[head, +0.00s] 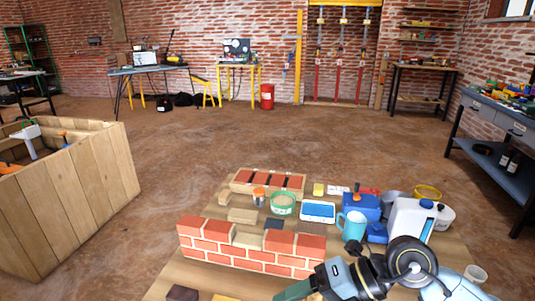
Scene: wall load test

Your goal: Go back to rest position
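A red brick wall section (250,258) stands on the wooden work table (162,284), with a gap in its top course that shows a pale block (249,240). A jointed grey and black shape, which looks like part of my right arm, reaches in at the bottom right, in front of the wall's right end. A dark green piece shows at its lower left end, cut by the frame edge; I cannot tell what it is. I see no gripper fingers. My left arm and gripper are out of view.
A brick-filled wooden box (268,184), green tub (283,204), scale (318,211), blue mug (353,226) and white canister (411,219) crowd the table. A wooden crate (75,185) stands left and a workbench (500,125) right. The floor (235,130) beyond the table is clear.

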